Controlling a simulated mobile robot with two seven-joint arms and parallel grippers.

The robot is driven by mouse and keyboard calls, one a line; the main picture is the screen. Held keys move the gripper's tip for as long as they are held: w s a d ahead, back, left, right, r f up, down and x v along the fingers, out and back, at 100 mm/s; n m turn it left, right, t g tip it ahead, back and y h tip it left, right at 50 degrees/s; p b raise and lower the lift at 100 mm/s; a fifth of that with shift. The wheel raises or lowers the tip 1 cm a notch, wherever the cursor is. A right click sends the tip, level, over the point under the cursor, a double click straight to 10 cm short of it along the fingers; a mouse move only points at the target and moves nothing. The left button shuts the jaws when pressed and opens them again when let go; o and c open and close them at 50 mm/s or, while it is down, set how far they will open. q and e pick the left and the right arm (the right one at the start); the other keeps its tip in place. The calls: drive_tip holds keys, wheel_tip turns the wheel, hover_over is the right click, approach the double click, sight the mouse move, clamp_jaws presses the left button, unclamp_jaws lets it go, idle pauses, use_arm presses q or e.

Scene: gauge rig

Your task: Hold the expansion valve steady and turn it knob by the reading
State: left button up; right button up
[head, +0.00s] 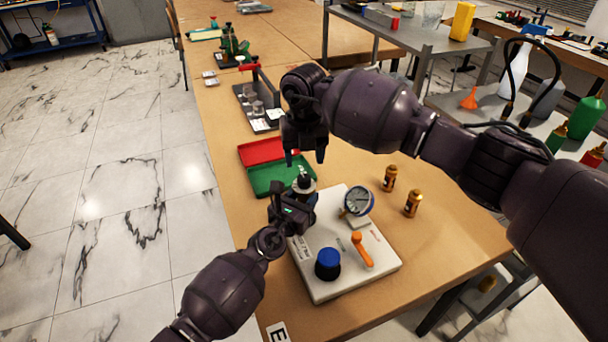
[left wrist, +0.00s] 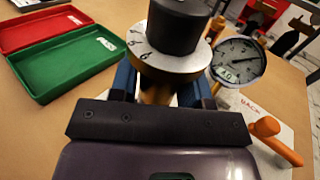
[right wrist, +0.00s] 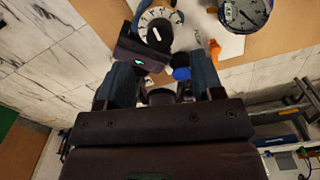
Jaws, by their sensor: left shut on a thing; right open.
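The expansion valve stands on the white gauge board (head: 330,285). Its black knob (left wrist: 178,25) sits above a white numbered collar (left wrist: 165,62), with a brass body below. In the head view the knob (head: 304,181) shows below my right gripper. My left gripper (left wrist: 165,90) is shut on the valve body under the collar. My right gripper (head: 305,158) is open and empty above the knob, apart from it. In the right wrist view the knob (right wrist: 155,36) lies beyond the fingertips, with a white mark across its top. The round gauge (head: 357,200) faces up beside the valve; its needle shows in the left wrist view (left wrist: 238,60).
The board also carries a blue knob (head: 327,263) and an orange lever (head: 362,250). Two brass fittings (head: 389,178) (head: 412,203) stand to the right. A red tray (head: 262,150) and a green tray (head: 270,178) lie behind the valve. The table right of the fittings is clear.

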sight(304, 177)
drive_tip(key=shift+f, duration=3)
drive_tip(key=c, duration=0.9)
drive_tip(key=shift+c, duration=0.2)
drive_tip(key=m, duration=0.5)
drive_tip(key=shift+m, duration=0.3)
drive_tip(key=m, duration=0.6)
